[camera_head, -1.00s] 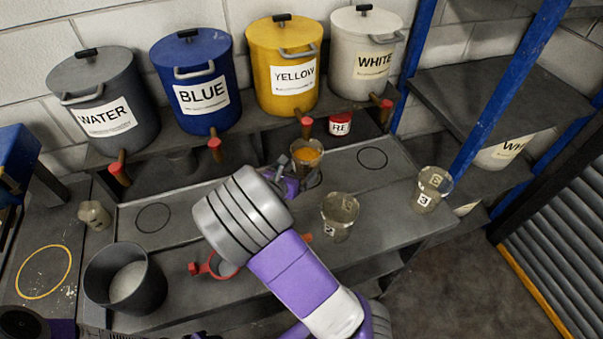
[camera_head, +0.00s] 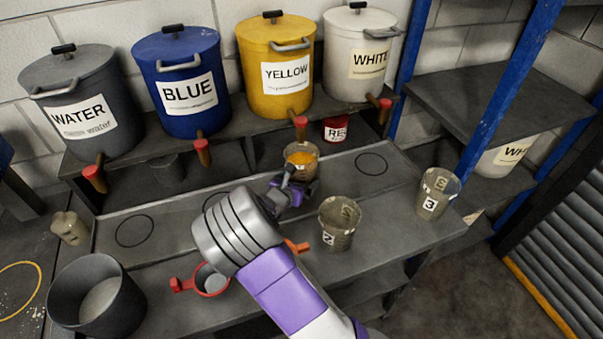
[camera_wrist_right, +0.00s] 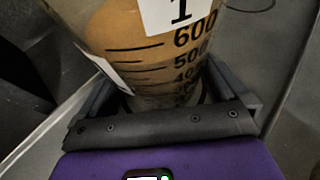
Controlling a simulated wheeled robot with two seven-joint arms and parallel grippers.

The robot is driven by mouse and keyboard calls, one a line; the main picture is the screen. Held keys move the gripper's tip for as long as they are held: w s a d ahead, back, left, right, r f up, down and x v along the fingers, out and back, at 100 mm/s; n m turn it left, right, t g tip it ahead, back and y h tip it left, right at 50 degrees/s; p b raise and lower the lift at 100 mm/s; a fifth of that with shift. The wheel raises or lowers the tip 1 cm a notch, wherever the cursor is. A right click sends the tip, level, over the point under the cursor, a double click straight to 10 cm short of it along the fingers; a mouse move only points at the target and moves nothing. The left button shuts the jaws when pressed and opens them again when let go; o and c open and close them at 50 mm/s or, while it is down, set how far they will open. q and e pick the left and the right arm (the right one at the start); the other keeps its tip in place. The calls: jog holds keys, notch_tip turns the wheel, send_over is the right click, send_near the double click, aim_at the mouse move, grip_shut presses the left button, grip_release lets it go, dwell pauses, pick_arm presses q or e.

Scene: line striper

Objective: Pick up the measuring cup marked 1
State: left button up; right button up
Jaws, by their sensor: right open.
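The measuring cup marked 1 (camera_head: 301,157) holds an orange-yellow liquid and stands upright below the yellow container's tap. In the right wrist view the cup (camera_wrist_right: 150,50) fills the upper middle, with its "1" label and graduations showing. My right gripper (camera_head: 296,186) is at the near side of the cup, low down. In the right wrist view its open fingers (camera_wrist_right: 165,92) lie on either side of the cup's lower part; I cannot tell whether they touch it. The cup's base is hidden by the gripper. My left gripper is not in view.
Cup 2 (camera_head: 339,222) stands just right of my right forearm, and cup 3 (camera_head: 436,193) farther right. A red-handled strainer-like item (camera_head: 206,281) and a dark bucket (camera_head: 70,312) are at left. Taps, including the yellow container's tap (camera_head: 300,121), overhang the bench's back.

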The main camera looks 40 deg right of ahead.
jog(key=shift+w+d+f, duration=0.1)
jog(key=shift+d, duration=0.1)
jog(key=c, duration=1.4)
jog(key=shift+c, duration=0.9)
jog(key=shift+r, duration=0.2)
